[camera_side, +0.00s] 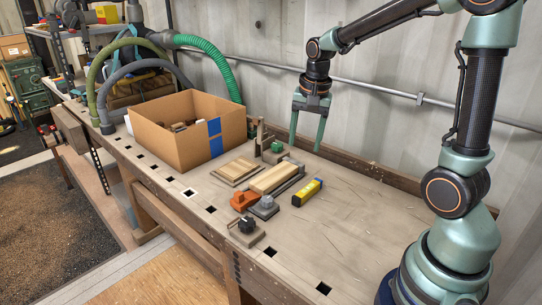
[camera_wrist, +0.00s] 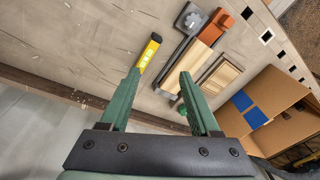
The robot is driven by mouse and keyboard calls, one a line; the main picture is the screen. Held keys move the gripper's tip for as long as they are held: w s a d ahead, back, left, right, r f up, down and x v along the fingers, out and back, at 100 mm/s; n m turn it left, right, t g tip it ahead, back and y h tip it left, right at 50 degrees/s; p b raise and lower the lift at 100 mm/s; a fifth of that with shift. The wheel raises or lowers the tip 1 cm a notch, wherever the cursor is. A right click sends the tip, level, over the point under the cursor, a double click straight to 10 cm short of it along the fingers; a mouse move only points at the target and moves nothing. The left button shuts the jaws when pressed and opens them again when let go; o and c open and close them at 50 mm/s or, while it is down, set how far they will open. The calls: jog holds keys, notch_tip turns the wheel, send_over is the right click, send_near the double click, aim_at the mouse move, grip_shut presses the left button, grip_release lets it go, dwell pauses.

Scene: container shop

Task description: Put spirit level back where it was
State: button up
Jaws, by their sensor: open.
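The level looks apart from both fingers.
An orange tool (camera_side: 243,200) and a grey block (camera_side: 264,208) lie left of the level, beside a pale wood board (camera_side: 273,178). A cardboard box (camera_side: 180,148) with blue tape stands further left. A black-knobbed block (camera_side: 247,231) sits near the front edge. The bench's right side is clear.

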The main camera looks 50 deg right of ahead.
jog(key=s+a+r+n+t, duration=0.4)
jog(key=s+a+n, duration=0.4)
jog(key=a+n, duration=0.2)
jog(key=shift+s+a+r+n, duration=0.2)
jog(key=shift+r+n, duration=0.7)
jog(key=shift+n, duration=0.4)
